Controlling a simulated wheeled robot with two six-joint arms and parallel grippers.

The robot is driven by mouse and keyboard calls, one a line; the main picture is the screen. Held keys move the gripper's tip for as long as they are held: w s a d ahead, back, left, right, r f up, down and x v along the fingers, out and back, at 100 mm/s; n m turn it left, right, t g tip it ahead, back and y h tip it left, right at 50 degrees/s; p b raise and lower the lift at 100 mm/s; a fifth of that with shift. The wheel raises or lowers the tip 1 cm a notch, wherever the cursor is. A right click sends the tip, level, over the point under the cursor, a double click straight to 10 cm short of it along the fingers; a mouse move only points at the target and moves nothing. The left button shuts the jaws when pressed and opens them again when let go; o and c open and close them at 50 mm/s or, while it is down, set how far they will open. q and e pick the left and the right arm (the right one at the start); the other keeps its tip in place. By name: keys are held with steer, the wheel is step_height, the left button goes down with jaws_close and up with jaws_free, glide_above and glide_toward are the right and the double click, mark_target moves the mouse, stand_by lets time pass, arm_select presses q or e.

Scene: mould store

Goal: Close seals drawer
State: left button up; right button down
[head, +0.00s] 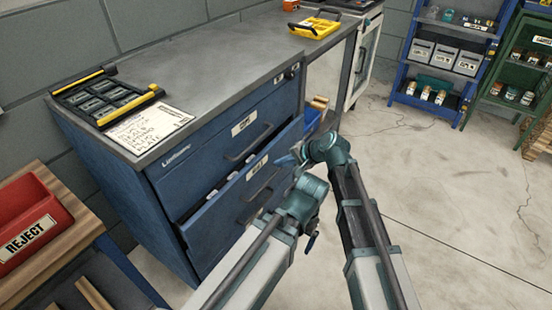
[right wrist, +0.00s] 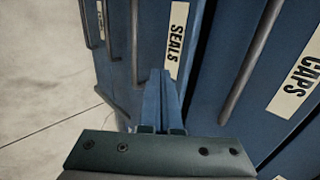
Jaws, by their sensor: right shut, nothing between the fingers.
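The seals drawer (head: 218,222) is in the blue cabinet, below the top drawer, and stands partly pulled out; dark gaps show along its upper edge. Its SEALS label (right wrist: 175,38) and bar handle (right wrist: 138,45) show in the right wrist view. My right gripper (head: 284,160) is shut and empty at the drawer's front, near its right end. In the right wrist view its fingertips (right wrist: 161,75) are just by the SEALS label; whether they touch cannot be told. My left gripper (head: 311,243) is small and lower, apart from the drawer; its jaws are unclear.
The caps drawer (head: 232,128) above looks shut, with its CAPS label (right wrist: 298,85). The worktop (head: 205,68) holds a black-yellow tray (head: 72,85), a paper list (head: 150,126) and a yellow case (head: 314,28). A red reject bin (head: 30,205) stands left.

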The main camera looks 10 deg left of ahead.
steer(key=p+v, duration=0.5)
steer(key=v, duration=0.3)
steer(key=m+t+y+b, duration=0.3)
steer(key=m+y+b, duration=0.5)
steer(key=m+b, duration=1.3)
glide_toward(264, 156)
steer(key=a+n+b, duration=0.1)
steer(key=a, duration=0.1)
steer(key=w+a+n, duration=0.1)
steer(key=a, duration=0.1)
steer(key=w+a+n+b, duration=0.1)
steer(key=a, duration=0.1)
steer(key=shift+w+a+b, duration=0.2)
steer(key=shift+a+b, duration=0.05)
steer(key=shift+b, duration=0.1)
steer(key=x, duration=0.4)
steer(key=shift+w+a, duration=0.1)
steer(key=shift+a, duration=0.1)
